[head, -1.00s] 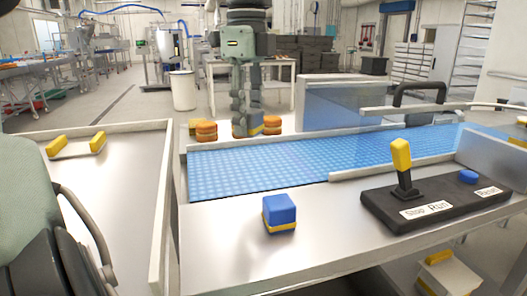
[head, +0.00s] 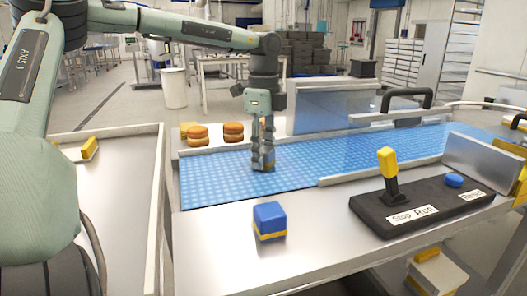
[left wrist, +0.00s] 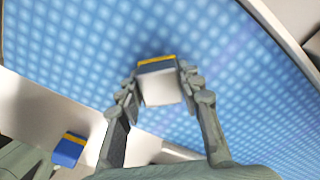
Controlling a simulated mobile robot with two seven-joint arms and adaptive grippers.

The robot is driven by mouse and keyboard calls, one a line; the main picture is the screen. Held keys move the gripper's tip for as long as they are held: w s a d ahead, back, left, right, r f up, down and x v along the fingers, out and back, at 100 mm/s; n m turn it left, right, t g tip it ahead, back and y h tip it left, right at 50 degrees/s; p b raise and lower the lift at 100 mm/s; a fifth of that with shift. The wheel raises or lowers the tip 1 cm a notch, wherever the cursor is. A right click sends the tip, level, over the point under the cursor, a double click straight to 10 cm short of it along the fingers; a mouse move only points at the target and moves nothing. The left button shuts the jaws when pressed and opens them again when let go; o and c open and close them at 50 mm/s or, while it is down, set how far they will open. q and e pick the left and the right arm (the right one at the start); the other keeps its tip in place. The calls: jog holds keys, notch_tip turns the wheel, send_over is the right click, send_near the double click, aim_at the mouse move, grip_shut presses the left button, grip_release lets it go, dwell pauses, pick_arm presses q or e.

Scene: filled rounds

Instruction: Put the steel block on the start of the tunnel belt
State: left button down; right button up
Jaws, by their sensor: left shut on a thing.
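My left gripper (head: 262,163) is shut on the steel block, low over the near-left part of the blue tunnel belt (head: 215,180). In the left wrist view the steel block (left wrist: 161,88) is pale grey with a dark band and a yellow stripe, between the two fingers (left wrist: 160,88). In the head view the fingers mostly hide it. I cannot tell whether it touches the belt. The belt runs right, past a clear bluish tunnel panel (head: 340,103). My right gripper is not in view.
A blue block with a yellow base (head: 269,220) stands on the steel table in front of the belt. A black control box (head: 425,205) with a yellow lever stands to the right. Two round buns (head: 233,131) sit on the ledge behind the belt.

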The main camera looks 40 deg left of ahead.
pick_arm(q)
jog(key=shift+r, duration=0.1)
jog(key=c, duration=1)
grip_release()
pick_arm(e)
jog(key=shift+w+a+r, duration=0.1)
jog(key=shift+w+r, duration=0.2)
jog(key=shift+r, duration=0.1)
pick_arm(q)
notch_tip(320, 180, up, 2)
jog(key=shift+r, duration=0.15)
notch_tip(320, 180, up, 8)
jog(key=shift+r, duration=0.85)
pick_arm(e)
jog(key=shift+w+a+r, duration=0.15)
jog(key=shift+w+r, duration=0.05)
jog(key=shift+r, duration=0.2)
